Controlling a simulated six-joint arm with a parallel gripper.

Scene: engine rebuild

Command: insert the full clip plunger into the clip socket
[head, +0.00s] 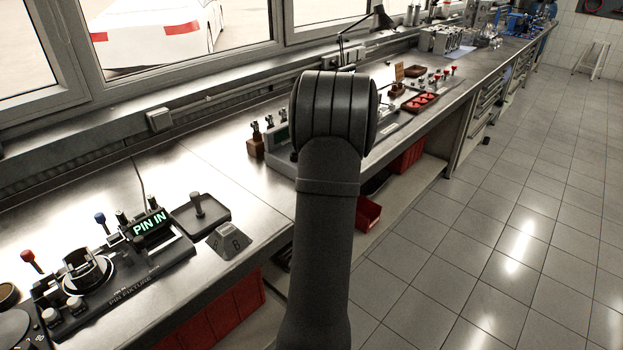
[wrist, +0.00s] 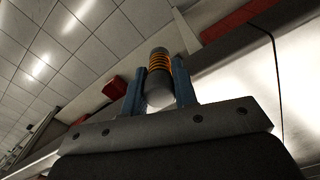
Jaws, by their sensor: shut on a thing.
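In the wrist view, my gripper (wrist: 158,70) has its two blue fingers closed on a cylindrical part, which I take for the full clip plunger (wrist: 159,90). It has a dark end, several orange rings and a pale smooth end between the fingers. It is held in the air, with no contact with another thing visible. In the head view my own arm hides the gripper and the plunger. I cannot pick out the clip socket in either view; it may be hidden behind my arm.
A brown block with dark upright pins (head: 256,147) stands left of my arm. A pin fixture with a lit "PIN IN" display (head: 150,224) and a dark tray (head: 206,222) stand at the near left. A red tray (head: 420,103) lies right of my arm. The bench has bare steel (head: 258,190) between.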

